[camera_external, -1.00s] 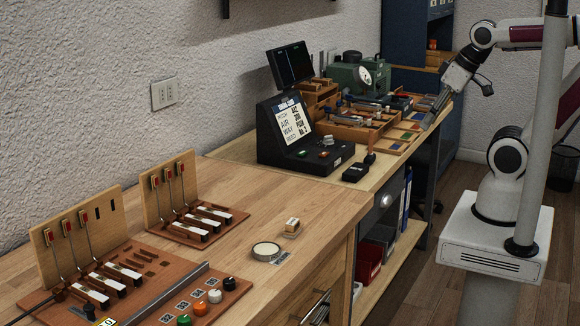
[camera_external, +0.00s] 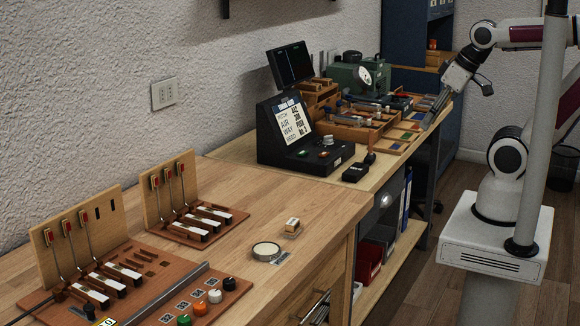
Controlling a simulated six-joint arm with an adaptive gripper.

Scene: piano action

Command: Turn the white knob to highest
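The white knob (camera_external: 214,296) sits at the front of the reddish-brown board, in a row between an orange knob (camera_external: 200,307) and a black knob (camera_external: 229,284). A green knob (camera_external: 184,320) is at the near end of the row. The setting of the white knob is too small to read. My gripper (camera_external: 432,113) is far from it, over the right edge of the back bench near the coloured compartments. Its fingers are dark and small here, and I cannot tell whether they are open. Nothing shows held in it.
A black console (camera_external: 283,151) with a screen stands on the back bench. Wooden stands with hammers (camera_external: 168,190) rise behind the board. A round tin (camera_external: 266,251) and a small wooden block (camera_external: 292,225) lie on the front bench. The bench between console and board is mostly clear.

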